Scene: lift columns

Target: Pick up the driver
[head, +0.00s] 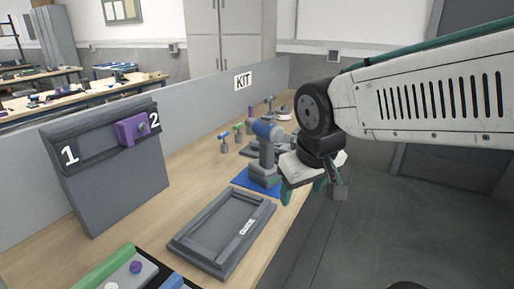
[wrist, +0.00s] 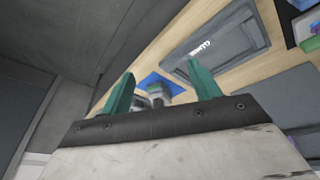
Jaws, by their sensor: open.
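The driver (head: 266,152) is grey with a blue top end. It stands upright on a blue mat (head: 242,178) on the bench, in the middle of the head view. In the wrist view the driver (wrist: 158,92) shows small and blurred between the fingers, its lower part in the picture hidden by the gripper body. My gripper (head: 306,190) has green fingers and is at the bench's right edge, just right of the driver in the head view. The fingers (wrist: 160,72) are spread apart with nothing between their tips.
A grey panel (head: 110,190) marked 1 and 2 carries a purple block (head: 132,130). Several small tools stand behind the driver, near the KIT sign (head: 243,82). Floor right of the bench is clear.

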